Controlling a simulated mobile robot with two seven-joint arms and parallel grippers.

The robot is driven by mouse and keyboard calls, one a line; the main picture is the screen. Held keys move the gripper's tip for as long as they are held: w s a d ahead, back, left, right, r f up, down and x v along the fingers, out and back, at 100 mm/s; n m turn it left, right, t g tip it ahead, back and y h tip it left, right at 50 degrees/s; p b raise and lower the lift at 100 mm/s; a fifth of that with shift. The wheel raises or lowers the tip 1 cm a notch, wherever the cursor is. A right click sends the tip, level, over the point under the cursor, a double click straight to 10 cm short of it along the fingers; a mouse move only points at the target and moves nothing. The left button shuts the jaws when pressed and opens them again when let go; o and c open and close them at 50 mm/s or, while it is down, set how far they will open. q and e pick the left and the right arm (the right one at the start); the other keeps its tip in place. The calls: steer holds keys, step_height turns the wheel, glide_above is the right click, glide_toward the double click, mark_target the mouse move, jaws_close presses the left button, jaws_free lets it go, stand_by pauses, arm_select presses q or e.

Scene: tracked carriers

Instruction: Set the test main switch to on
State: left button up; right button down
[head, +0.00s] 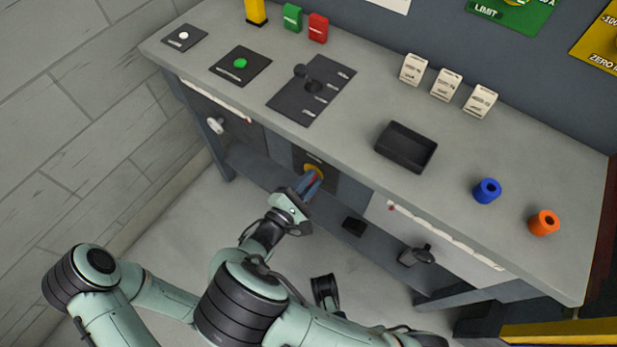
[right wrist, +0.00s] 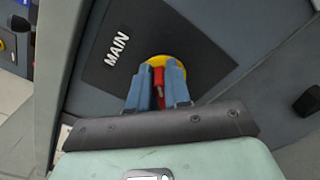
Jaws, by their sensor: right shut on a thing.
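The main switch is a yellow disc (head: 316,169) with a red handle (right wrist: 159,86), on a dark plate (right wrist: 117,72) lettered MAIN. It sits on the front of the bench, below the top. My right gripper (head: 309,186) reaches it from the front. In the right wrist view its two blue fingers (right wrist: 158,72) are shut on the red handle, one on each side. The fingers cover part of the handle and disc, and I cannot read an on or off mark.
On the bench top (head: 350,130) are a green button (head: 240,62), a black slotted plate (head: 325,95), a black tray (head: 406,148), white labelled blocks (head: 446,85), and blue (head: 487,190) and orange (head: 544,222) rings.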

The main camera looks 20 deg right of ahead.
steer(key=shift+s+d+f+m, duration=0.1)
steer(key=shift+s+f+m, duration=0.1)
steer(key=shift+m, duration=0.7)
steer(key=m, duration=0.2)
steer(key=shift+f+m, duration=0.2)
steer(key=shift+m, duration=0.1)
arm_select(q)
steer(key=shift+w+f, duration=0.1)
arm_select(e)
steer(key=m, duration=0.4)
steer(key=shift+s+f, duration=0.1)
steer(key=shift+f, duration=0.25)
steer(key=shift+m, duration=0.3)
steer(key=c, duration=1.2)
jaws_free()
steer(key=shift+o, duration=0.2)
arm_select(q)
steer(key=shift+s+d+r+g+p, duration=0.15)
steer(key=shift+s+d+r+p, duration=0.1)
steer(key=shift+s+r, duration=0.15)
steer(key=shift+s+d+r+g+p, duration=0.2)
steer(key=shift+s+r, duration=0.1)
steer(key=shift+s, duration=0.2)
arm_select(e)
steer(key=v, duration=1.3)
